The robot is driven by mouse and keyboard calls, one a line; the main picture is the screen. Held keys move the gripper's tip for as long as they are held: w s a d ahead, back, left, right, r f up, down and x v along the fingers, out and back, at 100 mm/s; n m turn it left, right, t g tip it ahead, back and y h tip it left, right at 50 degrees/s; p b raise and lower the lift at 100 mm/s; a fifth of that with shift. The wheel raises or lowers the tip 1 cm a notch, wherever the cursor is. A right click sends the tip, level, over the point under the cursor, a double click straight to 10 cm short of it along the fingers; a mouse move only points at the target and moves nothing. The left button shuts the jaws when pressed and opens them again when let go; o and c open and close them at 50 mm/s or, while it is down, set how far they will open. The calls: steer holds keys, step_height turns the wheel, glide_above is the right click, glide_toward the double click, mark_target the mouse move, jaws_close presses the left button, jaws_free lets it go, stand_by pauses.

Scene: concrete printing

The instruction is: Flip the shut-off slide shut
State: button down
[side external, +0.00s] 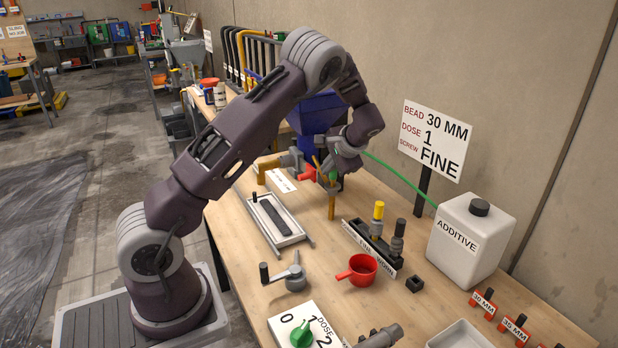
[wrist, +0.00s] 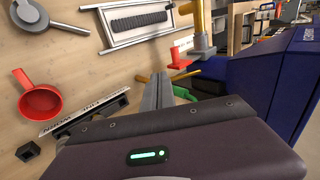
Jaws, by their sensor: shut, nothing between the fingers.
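The shut-off slide is probably the red part (side external: 307,174) at the pipe below the blue hopper (side external: 318,112); I cannot tell its setting. The red part also shows in the wrist view (wrist: 179,58), beside a grey and brass pipe end. My gripper (side external: 328,177) is at the hopper's outlet, just right of the red part. In the wrist view my gripper (wrist: 163,77) has its fingers together and empty, next to a green piece (wrist: 181,91) and brass rods. The fingers partly hide these, and I cannot tell whether they touch.
A framed tray (side external: 275,220) and a crank handle (side external: 290,274) lie nearer on the bench. A red cup (side external: 358,270), a rack of nozzles (side external: 372,245) and a white additive jug (side external: 470,240) stand right. A green hose (side external: 400,180) runs from the jug towards the outlet.

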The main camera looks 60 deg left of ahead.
mark_target(305, 174)
steer(key=shift+a+f, duration=0.2)
steer(key=shift+f, duration=0.05)
steer(key=a+r+x, duration=0.1)
steer(key=a+x, duration=0.1)
steer(key=x, duration=1.1)
steer(key=shift+r, duration=0.35)
steer(key=shift+a, duration=0.1)
steer(key=a, duration=0.4)
steer(key=shift+a+r, duration=0.1)
steer(key=shift+a, duration=0.5)
